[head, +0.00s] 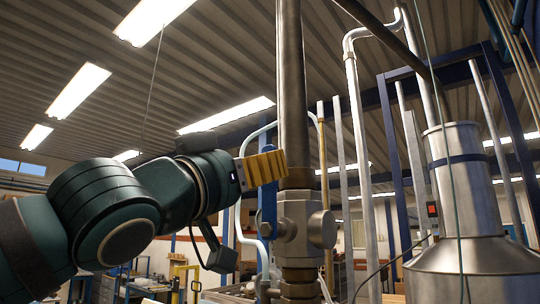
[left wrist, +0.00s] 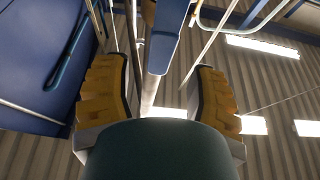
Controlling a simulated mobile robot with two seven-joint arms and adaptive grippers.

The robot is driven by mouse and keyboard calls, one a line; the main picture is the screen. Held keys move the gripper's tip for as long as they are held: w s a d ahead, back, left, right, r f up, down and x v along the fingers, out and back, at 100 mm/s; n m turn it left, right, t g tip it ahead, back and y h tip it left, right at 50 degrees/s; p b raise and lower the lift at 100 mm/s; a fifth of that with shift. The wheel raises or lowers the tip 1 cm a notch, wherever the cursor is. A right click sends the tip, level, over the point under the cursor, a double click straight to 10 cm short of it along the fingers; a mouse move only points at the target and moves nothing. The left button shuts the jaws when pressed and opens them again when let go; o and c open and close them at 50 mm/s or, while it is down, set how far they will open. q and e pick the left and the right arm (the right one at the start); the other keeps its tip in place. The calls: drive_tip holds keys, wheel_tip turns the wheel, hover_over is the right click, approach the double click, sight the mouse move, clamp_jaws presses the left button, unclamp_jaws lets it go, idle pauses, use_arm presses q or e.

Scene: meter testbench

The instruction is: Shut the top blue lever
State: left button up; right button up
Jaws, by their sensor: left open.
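The top blue lever (head: 267,212) stands upright beside the metal valve body (head: 300,230) on the vertical pipe. Its upper part is hidden behind the yellow fingers of my left gripper (head: 272,167). In the left wrist view the blue lever (left wrist: 165,38) comes down from the top edge, between the lines of the two yellow fingers. My left gripper (left wrist: 157,80) is open there, with a wide gap and nothing clamped. I cannot tell whether a finger touches the lever. My right gripper is in neither view.
The thick vertical pipe (head: 291,90) rises just right of my left gripper. A large metal vessel (head: 465,220) stands at the right, near blue frame posts (head: 388,150). Thin white pipes (head: 357,130) run behind. Open air lies above my left arm.

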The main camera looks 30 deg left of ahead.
sight(269, 190)
use_arm(q)
drive_tip(key=shift+p+x, duration=0.35)
drive_tip(key=shift+x, duration=1.85)
drive_tip(key=shift+s, duration=0.1)
clamp_jaws()
